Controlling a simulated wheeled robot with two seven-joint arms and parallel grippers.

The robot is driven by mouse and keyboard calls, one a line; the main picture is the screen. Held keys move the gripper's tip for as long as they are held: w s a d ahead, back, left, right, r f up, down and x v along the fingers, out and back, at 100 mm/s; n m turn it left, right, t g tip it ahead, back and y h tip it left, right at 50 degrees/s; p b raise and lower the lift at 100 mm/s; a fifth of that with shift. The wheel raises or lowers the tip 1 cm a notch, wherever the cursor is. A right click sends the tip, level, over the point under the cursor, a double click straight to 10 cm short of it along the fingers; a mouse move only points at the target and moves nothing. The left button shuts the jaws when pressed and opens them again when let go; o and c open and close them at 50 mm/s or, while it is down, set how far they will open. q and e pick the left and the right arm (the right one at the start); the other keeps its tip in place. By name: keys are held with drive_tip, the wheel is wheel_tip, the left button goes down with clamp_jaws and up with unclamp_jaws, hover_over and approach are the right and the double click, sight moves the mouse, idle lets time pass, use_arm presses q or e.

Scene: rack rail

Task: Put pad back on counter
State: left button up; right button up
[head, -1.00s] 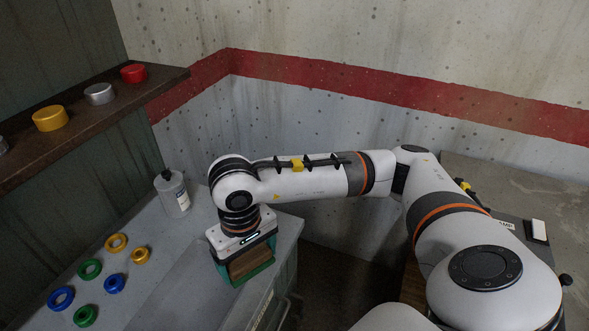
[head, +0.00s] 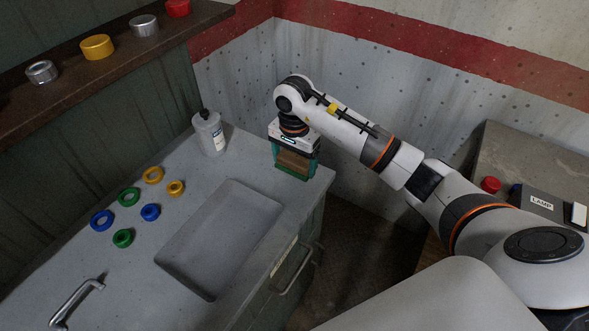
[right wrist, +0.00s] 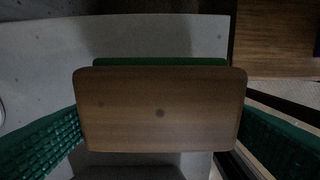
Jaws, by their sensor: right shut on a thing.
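The pad (head: 293,164) is a brown wooden block with a green underside. My right gripper (head: 296,158) is shut on it from both sides, near the far right corner of the grey counter (head: 247,160). I cannot tell whether the green underside touches the counter top. In the right wrist view the pad's wooden face (right wrist: 160,110) fills the middle between the green fingers, with a green strip along its far edge. My left gripper is not in view.
A white bottle (head: 209,134) stands left of the pad. A sink basin (head: 220,235) is sunk into the counter, with several coloured rings left of it. A shelf (head: 110,55) juts out above.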

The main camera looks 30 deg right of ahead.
sight(294, 172)
wheel_tip(294, 172, down, 4)
drive_tip(key=shift+r+p, duration=0.2)
drive_tip(key=shift+p, duration=0.2)
drive_tip(key=shift+f, duration=0.3)
drive_tip(key=shift+f, duration=0.1)
drive_tip(key=shift+f+b, duration=0.15)
drive_tip(key=shift+b, duration=0.15)
drive_tip(key=o, duration=0.9)
drive_tip(key=shift+c, duration=0.2)
